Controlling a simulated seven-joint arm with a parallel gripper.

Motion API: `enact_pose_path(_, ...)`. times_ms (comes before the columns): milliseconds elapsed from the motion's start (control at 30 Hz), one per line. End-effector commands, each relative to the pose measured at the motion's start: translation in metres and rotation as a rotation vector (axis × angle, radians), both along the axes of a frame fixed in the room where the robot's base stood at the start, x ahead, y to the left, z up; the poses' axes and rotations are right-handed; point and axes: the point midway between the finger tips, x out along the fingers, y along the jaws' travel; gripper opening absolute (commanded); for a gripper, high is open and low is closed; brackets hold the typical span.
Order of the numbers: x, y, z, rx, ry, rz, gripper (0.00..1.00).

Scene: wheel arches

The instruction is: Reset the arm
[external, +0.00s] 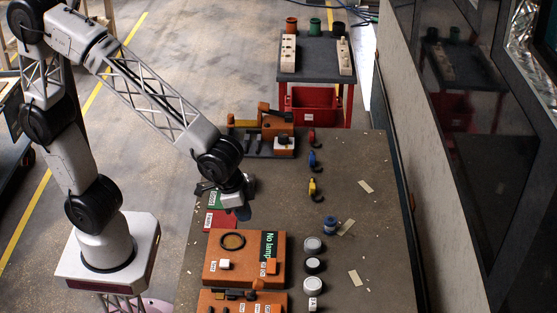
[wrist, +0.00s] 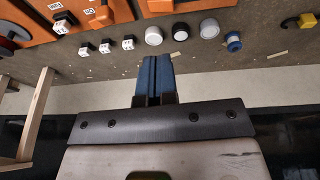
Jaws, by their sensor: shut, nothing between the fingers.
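My gripper (external: 244,213) hangs above the left part of the brown worktable (external: 375,235) in the external view, close to a green card and a red card. In the wrist view its blue fingers (wrist: 155,78) are together, with nothing between them. The arm is bent, reaching over from its base at the left of the table. The exact height of the fingertips above the table cannot be told.
An orange box (external: 225,272) with a "No lamp" display stands in front of my gripper. Round knobs (external: 312,265), a blue piece (external: 331,225) and several coloured hooks (external: 314,160) lie to the right. An orange fixture (external: 278,122) stands behind. A wall borders the right side.

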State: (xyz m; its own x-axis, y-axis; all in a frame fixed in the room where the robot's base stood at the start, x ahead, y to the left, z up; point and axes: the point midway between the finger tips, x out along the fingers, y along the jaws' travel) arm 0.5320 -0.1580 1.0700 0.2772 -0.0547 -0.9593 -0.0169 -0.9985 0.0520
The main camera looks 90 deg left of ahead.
Motion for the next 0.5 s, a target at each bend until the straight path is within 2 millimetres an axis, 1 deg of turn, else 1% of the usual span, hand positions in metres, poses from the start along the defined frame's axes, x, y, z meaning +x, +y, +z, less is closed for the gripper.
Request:
enact_pose_path(33,-0.010,0.014,0.009,0.002,-0.002,0.006,0.00)
enact_pose_path(200,-0.048,0.054,0.032,0.015,0.007,0.008,0.00)
enact_pose_path(367,-0.088,0.087,0.048,0.026,0.017,0.008,0.00)
enact_pose_path(500,-0.124,0.112,0.059,0.034,0.024,0.006,0.00)
